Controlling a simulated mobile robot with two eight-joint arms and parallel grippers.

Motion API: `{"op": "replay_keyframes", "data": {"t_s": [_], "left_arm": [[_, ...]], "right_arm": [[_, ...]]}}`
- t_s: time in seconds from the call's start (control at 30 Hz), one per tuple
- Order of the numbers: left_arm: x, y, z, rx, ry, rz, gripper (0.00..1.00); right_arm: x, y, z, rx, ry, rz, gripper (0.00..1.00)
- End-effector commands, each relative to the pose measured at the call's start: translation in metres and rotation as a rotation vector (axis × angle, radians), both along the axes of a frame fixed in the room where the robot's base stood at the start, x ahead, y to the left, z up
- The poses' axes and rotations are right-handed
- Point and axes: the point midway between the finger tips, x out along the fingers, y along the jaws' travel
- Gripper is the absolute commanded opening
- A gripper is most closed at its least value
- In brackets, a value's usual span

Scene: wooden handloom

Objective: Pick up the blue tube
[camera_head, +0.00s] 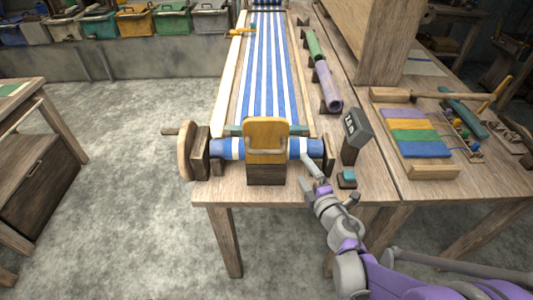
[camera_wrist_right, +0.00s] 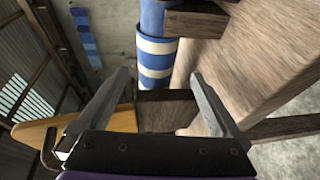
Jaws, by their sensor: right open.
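No separate tube that is plainly blue shows. A green tube (camera_head: 313,43) and a mauve tube (camera_head: 327,87) lie on dark holders along the loom's right side in the head view. A blue-and-white striped cloth roll (camera_head: 311,147) lies across the loom's front, and it shows in the right wrist view (camera_wrist_right: 156,60) beyond the fingers. My right gripper (camera_head: 312,167) is at the table's front edge, just below the roll's right end. In the right wrist view the gripper's fingers (camera_wrist_right: 161,75) are apart with nothing held between them. My left gripper is out of view.
A wooden block (camera_head: 266,135) stands before the roll, with a crank wheel (camera_head: 185,150) to its left. A dark labelled post (camera_head: 354,132) and a small teal-topped block (camera_head: 347,178) stand close to my right gripper. A tray of coloured pieces (camera_head: 415,138) lies right.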

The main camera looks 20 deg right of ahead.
Motion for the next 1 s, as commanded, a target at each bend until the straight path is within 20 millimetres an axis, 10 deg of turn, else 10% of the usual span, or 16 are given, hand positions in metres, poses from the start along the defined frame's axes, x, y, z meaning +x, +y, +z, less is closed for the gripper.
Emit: {"op": "replay_keyframes", "data": {"t_s": [0.7,1.0], "left_arm": [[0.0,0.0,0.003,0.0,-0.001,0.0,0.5],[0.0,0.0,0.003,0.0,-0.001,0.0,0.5]], "right_arm": [[0.091,0.012,-0.004,0.001,0.0,0.0,1.0],[0.097,0.012,-0.005,0.001,0.0,0.0,1.0]]}}
